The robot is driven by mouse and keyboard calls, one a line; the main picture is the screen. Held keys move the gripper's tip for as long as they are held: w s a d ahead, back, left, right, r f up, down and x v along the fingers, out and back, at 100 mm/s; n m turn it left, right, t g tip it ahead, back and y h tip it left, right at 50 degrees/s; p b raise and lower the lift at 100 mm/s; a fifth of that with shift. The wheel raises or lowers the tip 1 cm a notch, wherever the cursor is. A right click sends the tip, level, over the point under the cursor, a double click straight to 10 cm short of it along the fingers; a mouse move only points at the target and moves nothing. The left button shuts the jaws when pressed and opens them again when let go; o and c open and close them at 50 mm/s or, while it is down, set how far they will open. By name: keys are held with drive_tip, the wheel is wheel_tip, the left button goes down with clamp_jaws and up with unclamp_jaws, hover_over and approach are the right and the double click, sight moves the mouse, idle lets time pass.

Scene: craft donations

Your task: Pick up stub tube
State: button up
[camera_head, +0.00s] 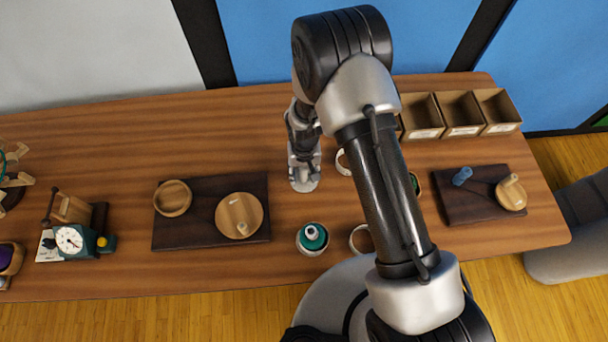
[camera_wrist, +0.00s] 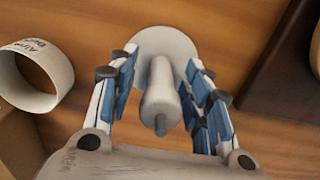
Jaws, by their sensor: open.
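A pale grey piece with a slim upright stem and a wide round foot, which looks like the stub tube (camera_wrist: 160,95), stands on the wooden table. In the head view its foot (camera_head: 304,187) shows below my gripper (camera_head: 303,160), near the middle of the table. In the wrist view my gripper (camera_wrist: 163,75) is open. Its blue-padded fingers are on either side of the stem, with a gap at the left; at the right I cannot tell if a pad touches. Part of the stem is hidden in the head view.
A white printed ring-shaped cup (camera_wrist: 36,76) stands close on the left in the wrist view. A dark board (camera_head: 180,238) with wooden dishes lies left of the gripper. A cup with a teal spool (camera_head: 312,237) is in front. Open boxes (camera_head: 462,130) stand at back right.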

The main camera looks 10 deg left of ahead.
drive_tip(key=shift+f, duration=0.45)
drive_tip(key=shift+r, duration=0.1)
drive_tip(key=shift+c, duration=0.5)
drive_tip(key=c, duration=0.7)
drive_tip(key=shift+r, duration=0.1)
